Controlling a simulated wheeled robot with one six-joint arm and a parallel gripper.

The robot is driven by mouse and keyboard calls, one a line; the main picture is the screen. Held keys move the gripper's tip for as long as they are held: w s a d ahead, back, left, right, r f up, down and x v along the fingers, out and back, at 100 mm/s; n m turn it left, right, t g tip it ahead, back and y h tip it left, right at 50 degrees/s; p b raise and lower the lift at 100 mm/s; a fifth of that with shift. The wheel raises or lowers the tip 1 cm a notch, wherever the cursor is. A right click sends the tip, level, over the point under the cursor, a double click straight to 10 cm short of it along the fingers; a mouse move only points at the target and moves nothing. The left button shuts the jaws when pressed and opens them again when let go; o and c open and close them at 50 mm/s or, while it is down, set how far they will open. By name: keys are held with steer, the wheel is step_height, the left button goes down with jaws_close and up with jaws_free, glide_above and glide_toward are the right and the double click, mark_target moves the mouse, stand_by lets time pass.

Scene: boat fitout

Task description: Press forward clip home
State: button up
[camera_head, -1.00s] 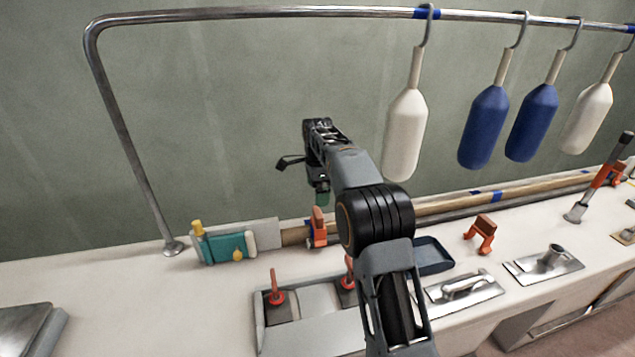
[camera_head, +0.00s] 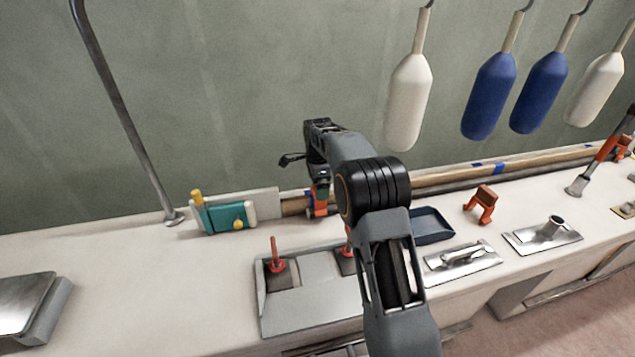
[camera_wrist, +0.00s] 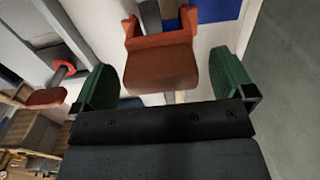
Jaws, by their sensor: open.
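An orange clip (camera_head: 320,208) stands at the near end of the long pole (camera_head: 440,184) along the back of the counter, partly hidden by my arm in the head view. In the wrist view the orange clip (camera_wrist: 160,66) lies between the two green fingertips of my gripper (camera_wrist: 165,84), with a visible gap on each side. My gripper (camera_head: 321,187) is open and close above the clip. Whether anything touches it, or how far it sits on the pole, I cannot tell. A second orange clip (camera_head: 482,204) stands loose on the counter.
A teal block with yellow parts (camera_head: 225,217) is left of the clip. A grey tray with red-handled pieces (camera_head: 315,315) is in front, a dark blue tray (camera_head: 432,225) to the right. Blue and white fenders (camera_head: 488,95) hang above. The left counter is mostly clear.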

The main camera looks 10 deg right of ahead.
steer(key=shift+c, duration=0.2)
steer(key=c, duration=1.2)
steer(key=shift+s+f+b, duration=0.1)
steer(key=shift+f+b, duration=0.2)
steer(key=shift+f, duration=0.5)
steer(key=o, duration=0.8)
steer(key=shift+f, duration=0.1)
steer(key=o, duration=0.4)
